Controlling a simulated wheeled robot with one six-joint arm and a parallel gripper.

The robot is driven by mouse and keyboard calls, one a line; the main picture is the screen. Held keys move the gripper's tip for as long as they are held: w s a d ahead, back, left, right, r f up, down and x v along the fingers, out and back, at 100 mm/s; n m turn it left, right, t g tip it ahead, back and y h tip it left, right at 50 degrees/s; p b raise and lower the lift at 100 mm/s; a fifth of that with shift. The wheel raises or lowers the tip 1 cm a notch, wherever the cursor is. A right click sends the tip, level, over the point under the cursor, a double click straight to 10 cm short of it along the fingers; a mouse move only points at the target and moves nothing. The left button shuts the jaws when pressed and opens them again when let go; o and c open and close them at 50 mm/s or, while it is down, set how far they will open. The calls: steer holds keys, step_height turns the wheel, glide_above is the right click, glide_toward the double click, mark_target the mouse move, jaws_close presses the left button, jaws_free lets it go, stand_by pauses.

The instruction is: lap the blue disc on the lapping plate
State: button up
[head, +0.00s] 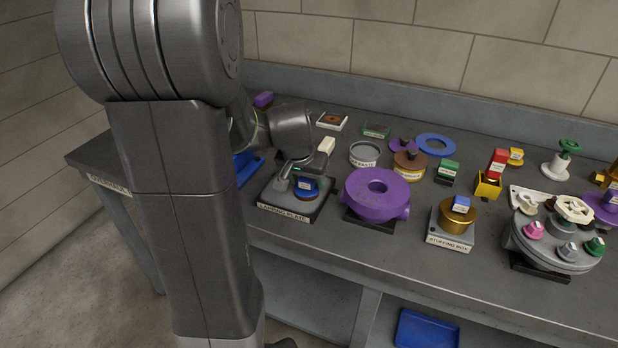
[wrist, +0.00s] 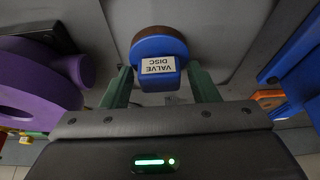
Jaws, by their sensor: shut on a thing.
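The blue disc (head: 307,190) is at the lapping plate (head: 268,207), a grey square plate with a dark edge and a name label at its front. In the wrist view the blue disc (wrist: 160,48) has a square blue grip with a "VALVE DISC" label and a brown band along its far edge. My gripper (wrist: 161,82) is shut on that grip, with one green finger on each side. In the head view my gripper (head: 300,178) is low over the plate. The disc's underside is hidden, so I cannot tell whether it touches the plate.
A purple flanged body (head: 364,202) stands close to the right of the plate; it fills the left of the wrist view (wrist: 35,90). A blue item (head: 247,168) lies close on the left. A stuffing box (head: 448,243) and several small parts stand further right. Bare bench shows in front.

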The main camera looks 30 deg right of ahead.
steer(key=shift+s+a+f+b, duration=0.1)
steer(key=shift+s+a+b, duration=0.05)
steer(key=shift+a, duration=0.3)
steer(key=shift+s+a+f+b, duration=0.1)
steer(key=shift+a+b, duration=0.05)
steer(key=shift+a, duration=0.25)
steer(key=shift+w+a+r, duration=0.1)
steer(key=shift+w+r, duration=0.05)
steer(key=shift+w, duration=1.45)
steer(key=shift+w+r, duration=0.15)
steer(key=shift+w, duration=1.7)
steer(key=shift+s+a+b, duration=0.2)
steer(key=shift+a+b, duration=0.15)
steer(key=shift+a, duration=0.15)
steer(key=shift+s+a+b, duration=0.15)
steer(key=shift+a+b, duration=0.15)
steer(key=shift+a, duration=0.2)
steer(key=shift+s+a+f+b, duration=0.15)
steer(key=shift+s+a+b, duration=0.15)
steer(key=shift+s, duration=0.3)
steer(key=shift+s+a+f+b, duration=0.15)
steer(key=shift+s+a, duration=0.1)
steer(key=shift+s, duration=0.35)
steer(key=shift+s+d+r+p, duration=0.1)
steer(key=shift+s+d+p, duration=0.1)
steer(key=shift+d, duration=0.6)
steer(key=shift+s+d+r+p, duration=0.1)
steer(key=shift+s+d+p, duration=0.05)
steer(key=shift+d, duration=0.65)
steer(key=shift+d, duration=0.15)
